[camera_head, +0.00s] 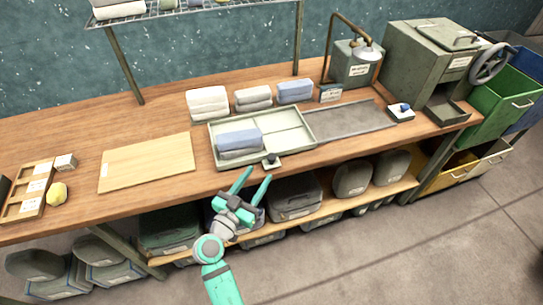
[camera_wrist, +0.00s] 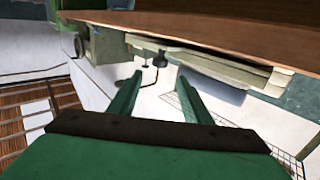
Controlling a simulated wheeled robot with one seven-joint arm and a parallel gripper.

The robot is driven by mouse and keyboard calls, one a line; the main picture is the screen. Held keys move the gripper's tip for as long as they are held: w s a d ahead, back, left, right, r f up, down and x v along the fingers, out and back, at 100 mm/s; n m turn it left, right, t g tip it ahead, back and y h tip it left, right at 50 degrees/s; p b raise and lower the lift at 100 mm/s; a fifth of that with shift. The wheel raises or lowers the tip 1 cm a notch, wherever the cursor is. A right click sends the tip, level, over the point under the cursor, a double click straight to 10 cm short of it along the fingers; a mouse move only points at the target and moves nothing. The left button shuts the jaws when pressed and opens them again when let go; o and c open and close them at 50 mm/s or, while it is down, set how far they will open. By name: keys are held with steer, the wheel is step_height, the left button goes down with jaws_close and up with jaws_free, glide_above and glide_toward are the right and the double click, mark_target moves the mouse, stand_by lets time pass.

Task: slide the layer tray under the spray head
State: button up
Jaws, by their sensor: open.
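The layer tray (camera_head: 213,143) is a pale grey-green tray with divided compartments on the wooden bench. A blue folded cloth on a grey one (camera_head: 239,143) lies in its left part; its other compartments look empty. A small tab with a dark knob (camera_head: 271,161) sticks out at its front edge. My gripper (camera_head: 256,179) is open and empty, in front of the bench edge near the knob. The tray's edge also shows in the wrist view (camera_wrist: 215,66).
Folded cloths (camera_head: 208,102) stand behind the tray. A wooden board (camera_head: 147,162) lies to its left. The track looks clear.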

mark_target(269, 160)
steer(key=x, duration=1)
steer(key=shift+w+d, duration=0.15)
steer(key=shift+w, duration=0.1)
jaws_close()
